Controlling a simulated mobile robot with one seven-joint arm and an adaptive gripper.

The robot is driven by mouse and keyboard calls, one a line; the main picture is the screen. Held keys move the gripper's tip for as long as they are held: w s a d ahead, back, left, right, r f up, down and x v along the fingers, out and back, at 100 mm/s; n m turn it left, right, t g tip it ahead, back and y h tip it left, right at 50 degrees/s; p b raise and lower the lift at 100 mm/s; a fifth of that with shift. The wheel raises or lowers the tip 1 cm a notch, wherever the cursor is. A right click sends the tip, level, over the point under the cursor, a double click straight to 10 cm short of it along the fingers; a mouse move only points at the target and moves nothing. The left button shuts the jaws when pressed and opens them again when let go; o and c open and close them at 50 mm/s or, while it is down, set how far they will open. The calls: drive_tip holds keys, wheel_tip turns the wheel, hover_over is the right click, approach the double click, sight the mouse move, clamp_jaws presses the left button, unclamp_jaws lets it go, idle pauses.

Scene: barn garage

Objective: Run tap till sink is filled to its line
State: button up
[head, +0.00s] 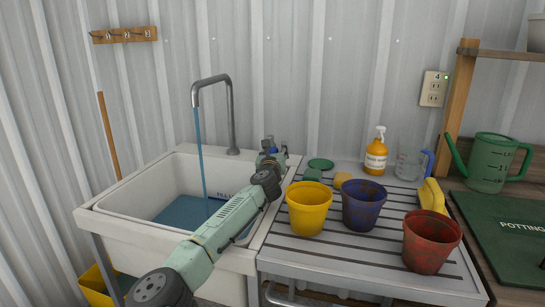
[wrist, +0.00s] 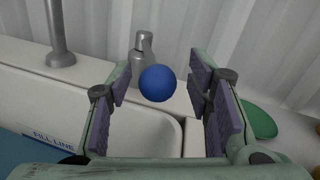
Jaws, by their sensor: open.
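The grey tap (head: 230,110) arches over the white sink (head: 130,208), and a blue stream of water (head: 203,150) runs from its spout. Blue water (head: 182,212) stands in the basin. A blue label reading FILL LINE (wrist: 52,138) is on the inner wall; in the wrist view the water (wrist: 14,150) shows close below it, and whether it touches the line I cannot tell. The tap's round blue knob (wrist: 157,83) sits on a grey valve body (wrist: 142,50) behind the rim. My gripper (wrist: 160,95) is open, its purple-padded fingers on either side of the knob, with gaps visible.
Right of the sink, a slatted drainboard (head: 335,255) holds yellow (head: 310,208), blue (head: 363,205) and red (head: 431,242) pots, an orange spray bottle (head: 376,153) and a clear jug (head: 409,166). A green watering can (head: 490,160) stands farther right. A yellow bucket (head: 95,287) is below the sink.

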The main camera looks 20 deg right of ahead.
drive_tip(key=v, duration=1.1)
drive_tip(key=shift+s+a, duration=0.2)
drive_tip(key=shift+s, duration=0.1)
drive_tip(key=shift+c, duration=0.3)
